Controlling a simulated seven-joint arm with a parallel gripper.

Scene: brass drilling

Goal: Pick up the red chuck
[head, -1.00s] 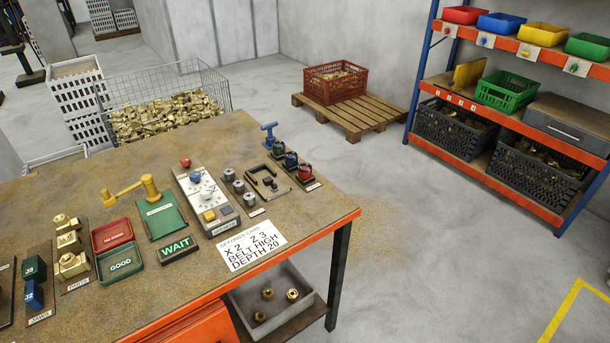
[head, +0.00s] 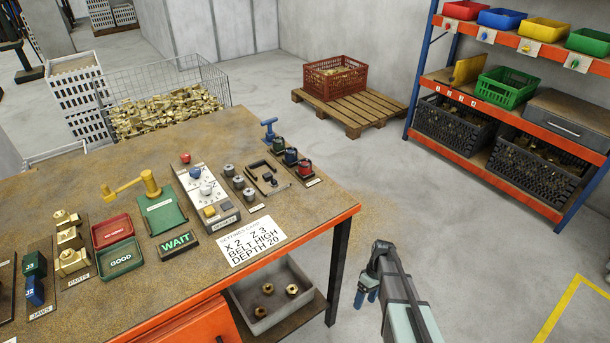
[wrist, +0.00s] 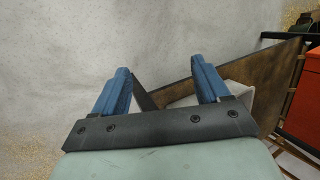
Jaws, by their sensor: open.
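The red chuck (head: 304,168) stands at the right end of a row of three chucks near the right edge of the workbench. A blue chuck (head: 291,156) and a green chuck (head: 278,146) stand beside it. My gripper (head: 366,299) hangs to the right of the bench, off its edge, apart from the red chuck. In the wrist view my gripper (wrist: 162,85) has its two blue fingers spread with nothing between them. The chucks do not show clearly in the wrist view.
The workbench (head: 320,222) has an orange front edge beside my gripper. A blue-handled tool (head: 269,130) stands behind the chucks, and a dark clamp-shaped piece (head: 264,175) lies left of them. A grey bin (head: 262,318) sits below the bench.

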